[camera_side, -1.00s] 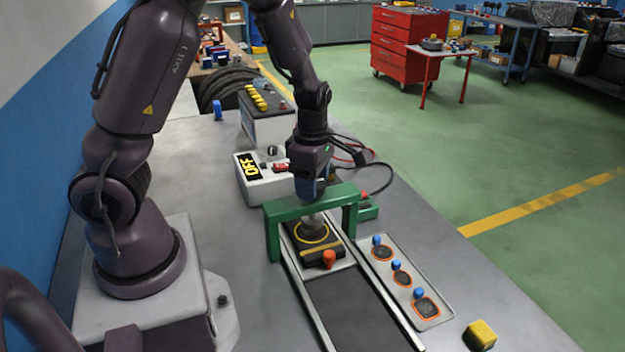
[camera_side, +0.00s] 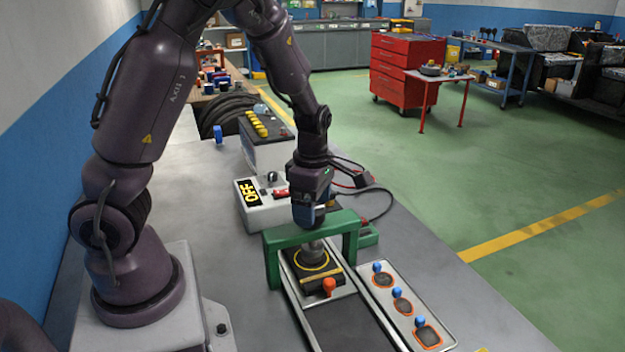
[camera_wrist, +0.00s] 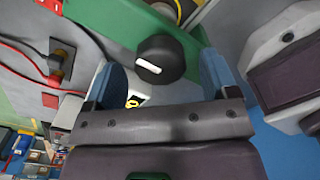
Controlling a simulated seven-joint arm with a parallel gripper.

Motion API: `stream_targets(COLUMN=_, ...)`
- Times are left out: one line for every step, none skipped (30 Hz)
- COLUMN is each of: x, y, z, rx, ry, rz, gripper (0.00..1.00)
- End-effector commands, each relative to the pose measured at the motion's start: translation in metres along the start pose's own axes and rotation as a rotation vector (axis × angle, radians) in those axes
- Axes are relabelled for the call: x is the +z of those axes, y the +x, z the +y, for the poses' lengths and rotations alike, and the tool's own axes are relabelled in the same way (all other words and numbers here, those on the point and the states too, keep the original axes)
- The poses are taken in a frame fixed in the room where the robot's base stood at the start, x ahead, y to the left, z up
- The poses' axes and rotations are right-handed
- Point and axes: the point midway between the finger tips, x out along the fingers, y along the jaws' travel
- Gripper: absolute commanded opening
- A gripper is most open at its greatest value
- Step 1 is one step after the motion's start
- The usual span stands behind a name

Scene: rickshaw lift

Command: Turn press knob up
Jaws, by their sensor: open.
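The green press frame (camera_side: 278,247) arches over the rail on the bench, with a grey stamp (camera_side: 313,248) beneath its crossbar. My gripper (camera_side: 308,214) points down right over the crossbar. In the wrist view the black round press knob (camera_wrist: 158,62), with a white mark on its face, sits between the two blue fingers of my open gripper (camera_wrist: 165,76). A gap shows between the knob and each finger. In the side view my gripper hides the knob. A black block with a yellow ring (camera_side: 298,262) lies under the stamp.
A white box with an OFF display (camera_side: 247,191) stands behind the press, near a battery (camera_side: 262,150) and cables. A panel with blue knobs (camera_side: 381,292) lies to the right. An orange-red knob (camera_side: 329,286) stands in front of the stamp. Bench space at left is clear.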

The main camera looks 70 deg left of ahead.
Motion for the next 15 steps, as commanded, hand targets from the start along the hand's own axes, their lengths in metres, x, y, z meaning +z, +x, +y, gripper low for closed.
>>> stream_targets(x=0.001, y=-0.009, z=0.001, rx=0.003, ry=0.002, rz=-0.004, gripper=0.8)
stream_targets(x=0.001, y=-0.014, z=0.001, rx=0.005, ry=0.003, rz=-0.005, gripper=0.8)
stream_targets(x=0.001, y=-0.022, z=0.0, rx=0.005, ry=0.002, rz=-0.005, gripper=0.8)
stream_targets(x=0.002, y=-0.029, z=0.001, rx=0.005, ry=0.003, rz=-0.007, gripper=0.8)
stream_targets(x=0.002, y=-0.036, z=0.001, rx=0.006, ry=0.004, rz=-0.007, gripper=0.8)
stream_targets(x=0.001, y=-0.045, z=0.0, rx=0.005, ry=0.003, rz=-0.006, gripper=0.8)
stream_targets(x=0.002, y=-0.052, z=0.0, rx=0.005, ry=0.003, rz=-0.008, gripper=0.8)
stream_targets(x=0.002, y=-0.059, z=0.001, rx=0.005, ry=0.003, rz=-0.007, gripper=0.8)
stream_targets(x=0.001, y=-0.068, z=0.001, rx=0.005, ry=0.003, rz=-0.007, gripper=0.8)
stream_targets(x=0.001, y=-0.074, z=0.0, rx=0.004, ry=0.001, rz=-0.006, gripper=0.8)
stream_targets(x=0.001, y=-0.08, z=0.001, rx=0.004, ry=0.002, rz=-0.006, gripper=0.8)
stream_targets(x=0.001, y=-0.088, z=0.001, rx=0.004, ry=0.0, rz=-0.007, gripper=0.8)
stream_targets(x=0.001, y=-0.093, z=0.0, rx=0.003, ry=0.001, rz=-0.005, gripper=0.8)
stream_targets(x=0.0, y=-0.098, z=0.0, rx=0.003, ry=0.0, rz=-0.005, gripper=0.8)
stream_targets(x=0.001, y=-0.104, z=0.0, rx=0.002, ry=0.001, rz=-0.004, gripper=0.8)
